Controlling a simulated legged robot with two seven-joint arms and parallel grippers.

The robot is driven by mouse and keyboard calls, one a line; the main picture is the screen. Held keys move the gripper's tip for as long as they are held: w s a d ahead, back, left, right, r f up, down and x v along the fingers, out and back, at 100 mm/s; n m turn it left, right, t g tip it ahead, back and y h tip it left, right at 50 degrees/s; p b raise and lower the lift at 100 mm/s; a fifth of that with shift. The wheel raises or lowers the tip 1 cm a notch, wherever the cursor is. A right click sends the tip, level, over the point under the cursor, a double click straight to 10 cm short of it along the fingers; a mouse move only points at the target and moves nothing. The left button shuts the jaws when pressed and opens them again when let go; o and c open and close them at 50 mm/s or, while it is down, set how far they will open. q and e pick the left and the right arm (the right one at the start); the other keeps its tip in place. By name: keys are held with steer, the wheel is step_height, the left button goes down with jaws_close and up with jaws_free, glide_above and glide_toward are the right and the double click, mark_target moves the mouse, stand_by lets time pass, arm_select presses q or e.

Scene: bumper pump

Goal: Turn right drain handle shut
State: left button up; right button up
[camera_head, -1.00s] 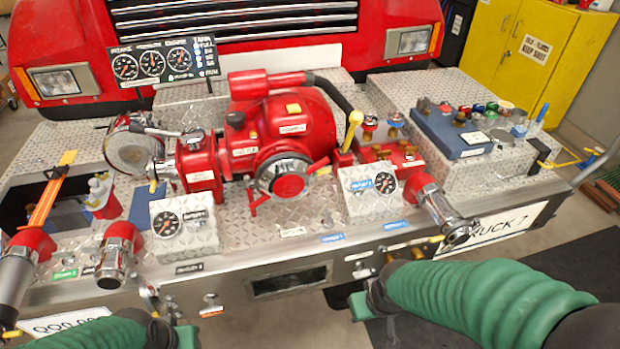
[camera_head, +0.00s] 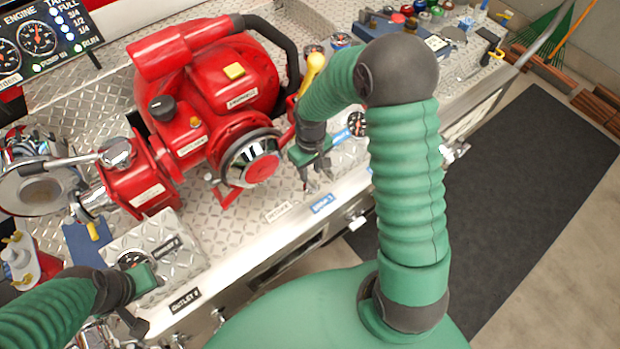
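My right gripper (camera_head: 316,180) is above the diamond-plate deck, just right of the red pump (camera_head: 205,105). Its fingers point down and stand apart, with nothing seen between them. My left gripper (camera_head: 144,302) is at the lower left, by the left gauge box and the OUTLET label, and its fingers look spread. A small silver fitting (camera_head: 357,222) shows on the bumper's front face, below and right of the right gripper and apart from it. I cannot tell whether it is the right drain handle. My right arm covers much of the bumper's right front.
A yellow-knobbed lever (camera_head: 314,66) stands right of the pump, close to my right forearm. Blue and white labels line the deck's front edge. A dark mat (camera_head: 545,200) lies on the floor at the right.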

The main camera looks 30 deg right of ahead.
mark_target(310, 179)
steer(key=f, duration=0.5)
steer(key=shift+w+d+f, duration=0.15)
steer(key=shift+w+f, duration=0.1)
steer(key=shift+w, duration=0.05)
steer(key=shift+s, duration=0.1)
steer(key=shift+r, duration=0.1)
steer(key=shift+c, duration=0.2)
jaws_close()
